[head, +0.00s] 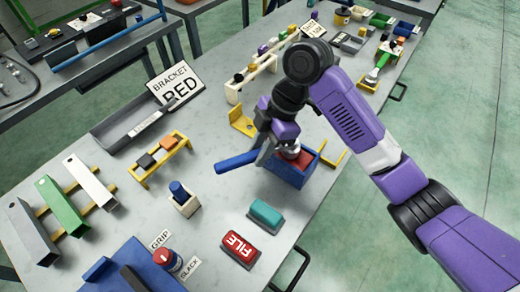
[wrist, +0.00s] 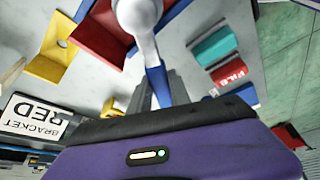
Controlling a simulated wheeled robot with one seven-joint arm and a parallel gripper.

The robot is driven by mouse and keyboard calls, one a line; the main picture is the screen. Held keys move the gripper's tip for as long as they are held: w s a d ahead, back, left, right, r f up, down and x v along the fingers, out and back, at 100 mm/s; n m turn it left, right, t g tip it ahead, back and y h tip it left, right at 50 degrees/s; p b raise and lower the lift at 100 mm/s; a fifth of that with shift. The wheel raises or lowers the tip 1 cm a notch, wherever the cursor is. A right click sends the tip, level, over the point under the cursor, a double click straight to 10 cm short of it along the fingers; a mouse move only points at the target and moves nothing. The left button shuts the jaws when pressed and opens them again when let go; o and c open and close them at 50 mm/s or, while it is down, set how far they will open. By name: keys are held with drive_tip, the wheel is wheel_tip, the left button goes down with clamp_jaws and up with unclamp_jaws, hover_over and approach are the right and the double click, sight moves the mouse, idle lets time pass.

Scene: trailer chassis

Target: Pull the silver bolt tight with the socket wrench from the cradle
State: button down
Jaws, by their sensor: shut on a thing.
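My gripper (head: 268,152) is shut on the blue handle of the socket wrench (head: 237,161), which sticks out to the left. In the wrist view, my gripper's grey fingers (wrist: 150,92) close around the blue handle (wrist: 158,88). The wrench's rounded silver head (wrist: 140,14) is over a red bracket (wrist: 98,36). That bracket sits in a blue box-like fixture (head: 288,175) on the bench. The silver bolt cannot be made out; the wrench head covers that spot. Which item is the cradle is not clear.
A yellow bracket (head: 241,122) stands just behind the fixture. A teal block (head: 265,214) and a red FILE block (head: 240,246) lie in front. A sign reading BRACKET RED (head: 176,85) stands at the back left. Bare bench (head: 215,175) lies left of the handle.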

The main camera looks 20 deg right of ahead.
drive_tip(key=shift+w+r, duration=0.1)
drive_tip(key=shift+w+m+t+p, duration=0.3)
drive_tip(key=shift+m+p, duration=0.05)
drive_tip(key=shift+m, duration=0.15)
drive_tip(key=shift+w+m, duration=0.3)
drive_tip(key=shift+m, duration=0.1)
drive_tip(key=shift+w+p, duration=0.1)
drive_tip(key=shift+p, duration=0.2)
drive_tip(key=shift+w+d+m+t+p, duration=0.1)
drive_tip(key=shift+w+m+t+p, duration=0.35)
drive_tip(key=shift+w+m, duration=0.35)
drive_tip(key=shift+s, duration=0.15)
drive_tip(key=shift+s, duration=0.25)
wheel_tip(320, 180, up, 6)
drive_tip(key=p, duration=0.4)
drive_tip(key=shift+p, duration=0.35)
